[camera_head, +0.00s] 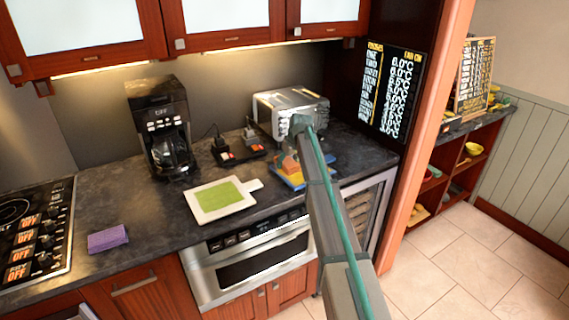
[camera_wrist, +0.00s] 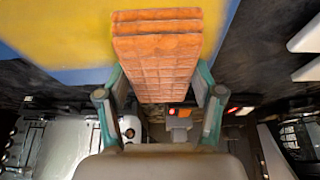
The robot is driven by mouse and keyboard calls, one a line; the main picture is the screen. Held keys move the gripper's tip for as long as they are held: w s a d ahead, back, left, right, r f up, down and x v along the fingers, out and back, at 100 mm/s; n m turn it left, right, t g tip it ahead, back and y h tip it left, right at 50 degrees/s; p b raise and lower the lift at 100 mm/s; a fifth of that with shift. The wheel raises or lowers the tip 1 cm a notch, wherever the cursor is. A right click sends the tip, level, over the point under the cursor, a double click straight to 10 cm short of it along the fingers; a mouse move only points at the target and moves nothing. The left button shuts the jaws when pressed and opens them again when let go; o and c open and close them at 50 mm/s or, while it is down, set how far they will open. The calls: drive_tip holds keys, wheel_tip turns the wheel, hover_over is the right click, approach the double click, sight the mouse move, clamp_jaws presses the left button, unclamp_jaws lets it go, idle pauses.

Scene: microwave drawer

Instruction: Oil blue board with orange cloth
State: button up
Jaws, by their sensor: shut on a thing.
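The orange cloth (camera_wrist: 157,60) is a folded, quilted block between the two fingers of my gripper (camera_wrist: 159,95) in the wrist view. My gripper is shut on it. The blue board (camera_wrist: 88,76) lies beyond the cloth in that view, with a large yellow area on its face. In the head view the blue board (camera_head: 292,183) lies on the counter in front of the toaster, and the orange cloth (camera_head: 288,163) shows over it, left of my arm. My arm hides part of the board there. Whether the cloth touches the board is unclear.
A white board with a green face (camera_head: 222,197) lies left of the blue board. A purple cloth (camera_head: 108,238) lies near the stove (camera_head: 35,235). A coffee maker (camera_head: 161,130), a toaster (camera_head: 291,108) and small dark items (camera_head: 236,149) stand behind. The counter's front left is mostly clear.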

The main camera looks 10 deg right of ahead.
sight(280, 173)
drive_tip(key=shift+w+d+b, duration=0.1)
drive_tip(key=shift+w+d, duration=0.85)
drive_tip(key=shift+d, duration=1.1)
drive_tip(key=shift+w+d+b, duration=0.1)
drive_tip(key=shift+w+d, duration=0.85)
drive_tip(key=shift+d, duration=1.1)
drive_tip(key=shift+w+d+b, duration=0.1)
drive_tip(key=shift+w+d, duration=0.85)
drive_tip(key=shift+d, duration=1.1)
drive_tip(key=shift+s+d, duration=0.35)
drive_tip(key=shift+s, duration=0.35)
drive_tip(key=shift+s+d, duration=0.35)
drive_tip(key=shift+s, duration=0.3)
drive_tip(key=shift+s+a, duration=1.35)
drive_tip(key=shift+a, duration=1.45)
drive_tip(key=shift+s+a, duration=1.3)
drive_tip(key=shift+a, duration=1.55)
drive_tip(key=shift+s+a, duration=1.35)
drive_tip(key=shift+a, duration=1.45)
